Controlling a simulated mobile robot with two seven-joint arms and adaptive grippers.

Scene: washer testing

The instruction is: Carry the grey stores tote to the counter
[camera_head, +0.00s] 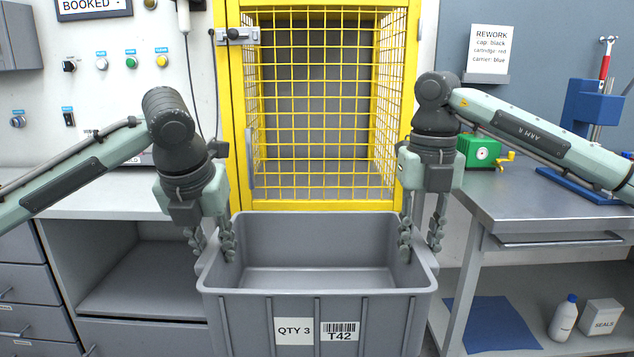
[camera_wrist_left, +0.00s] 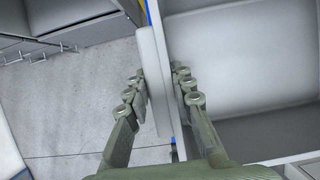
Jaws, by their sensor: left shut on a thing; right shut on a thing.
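The grey stores tote (camera_head: 374,305) is in the lower middle of the head view, with labels reading QTY 3 and T42 on its near side. Its visible inside looks empty. My left gripper (camera_head: 213,245) is shut on the tote's left rim. In the left wrist view my left fingers (camera_wrist_left: 158,95) stand on both sides of the tote's wall (camera_wrist_left: 153,70). My right gripper (camera_head: 422,238) is shut on the tote's right rim, one finger inside and one outside. The tote looks about level and hangs between the two arms; floor shows beside it in the wrist view.
A yellow mesh cage (camera_head: 320,205) stands straight behind the tote. A grey counter (camera_head: 90,192) with an open shelf and drawers is at left. A metal bench (camera_head: 540,210) at right bears a green device (camera_head: 478,150) and a blue stand (camera_head: 592,110); its lower shelf holds a bottle (camera_head: 563,318) and SEALS box (camera_head: 601,317).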

